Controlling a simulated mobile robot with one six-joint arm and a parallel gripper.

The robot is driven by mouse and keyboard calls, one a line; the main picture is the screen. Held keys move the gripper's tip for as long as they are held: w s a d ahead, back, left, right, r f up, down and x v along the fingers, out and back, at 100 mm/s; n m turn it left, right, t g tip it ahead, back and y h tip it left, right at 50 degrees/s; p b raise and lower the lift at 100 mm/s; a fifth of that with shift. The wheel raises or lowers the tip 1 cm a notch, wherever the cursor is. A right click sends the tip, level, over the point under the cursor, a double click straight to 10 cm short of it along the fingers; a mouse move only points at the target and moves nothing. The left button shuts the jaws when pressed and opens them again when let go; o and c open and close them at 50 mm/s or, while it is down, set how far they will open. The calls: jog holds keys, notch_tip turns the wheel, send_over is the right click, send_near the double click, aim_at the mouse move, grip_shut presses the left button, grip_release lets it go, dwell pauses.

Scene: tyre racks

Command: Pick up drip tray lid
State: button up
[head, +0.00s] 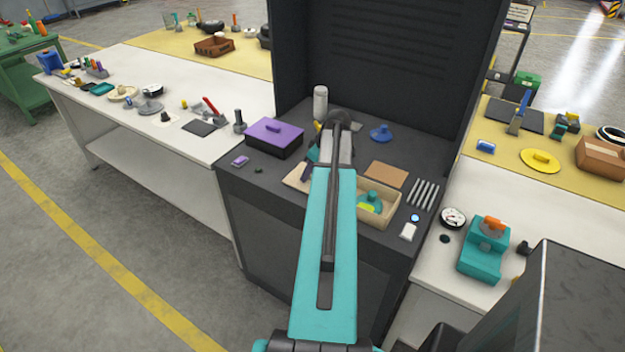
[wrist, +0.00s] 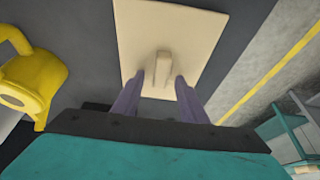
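The drip tray lid appears to be the flat beige plate with a raised handle in the wrist view (wrist: 205,38). It lies on the dark worktop; in the head view its left part (head: 294,178) shows beside my teal arm, which hides the rest. My gripper (wrist: 158,83) is open, with its two purple fingers apart on either side of the handle. The fingers seem not to touch the handle, and how far above the plate they are is hard to tell. In the head view the gripper is mostly hidden by my arm.
A yellow mug-like object (wrist: 35,82) stands close to the left in the wrist view. On the worktop are a purple-lidded black box (head: 274,137), a grey cylinder (head: 320,102), a blue knobbed disc (head: 381,133) and an open beige tray (head: 389,208). A dark panel (head: 395,60) rises behind.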

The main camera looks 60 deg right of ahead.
dwell(0.4)
grip_shut()
jog(key=shift+r, duration=0.1)
notch_tip(320, 180, up, 10)
jog(key=b, duration=0.2)
jog(key=shift+b, duration=0.4)
dwell(0.4)
jog(key=shift+s, duration=0.1)
dwell(0.5)
